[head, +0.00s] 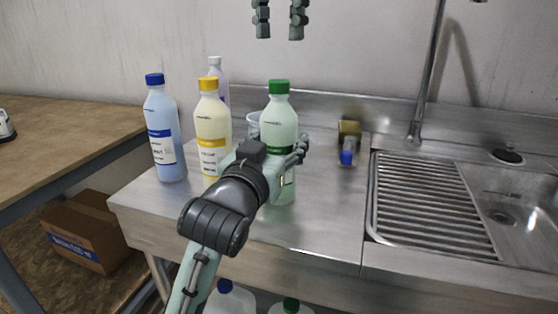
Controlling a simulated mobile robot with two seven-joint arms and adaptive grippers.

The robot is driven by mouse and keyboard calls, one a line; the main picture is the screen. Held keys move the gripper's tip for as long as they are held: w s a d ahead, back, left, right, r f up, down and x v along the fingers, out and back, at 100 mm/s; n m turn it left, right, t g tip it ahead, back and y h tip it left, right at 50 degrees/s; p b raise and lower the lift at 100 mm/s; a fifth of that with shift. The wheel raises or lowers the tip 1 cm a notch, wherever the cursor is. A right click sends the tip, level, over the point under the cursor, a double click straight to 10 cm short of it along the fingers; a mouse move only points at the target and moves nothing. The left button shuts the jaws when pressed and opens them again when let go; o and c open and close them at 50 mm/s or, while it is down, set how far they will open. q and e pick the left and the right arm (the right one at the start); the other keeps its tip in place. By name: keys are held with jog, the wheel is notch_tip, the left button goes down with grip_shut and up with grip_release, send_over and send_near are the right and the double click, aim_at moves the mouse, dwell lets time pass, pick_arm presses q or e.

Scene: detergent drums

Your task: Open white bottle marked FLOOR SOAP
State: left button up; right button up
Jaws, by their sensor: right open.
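A bottle with a green cap (279,87) and pale green contents stands upright on the steel counter. Its label is mostly hidden by my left gripper (289,163), which is at the bottle's middle with finger parts showing at its right side. Whether the fingers press on it I cannot tell. My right gripper (278,22) is open and empty above the green cap, clear of it. Other upright bottles are a yellow-capped one (211,125), a blue-capped one (161,115) and a white-capped one (215,68) behind. I cannot read FLOOR SOAP on any label. All caps are on.
A pale cup (253,121) is partly hidden behind the green-capped bottle. A brown and blue item (347,143) lies right of it. The sink (515,205) with ribbed drainboard (430,196) and faucet (427,80) is at right. A cardboard box (90,232) sits below the wooden table (60,150).

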pick_arm(q)
grip_shut()
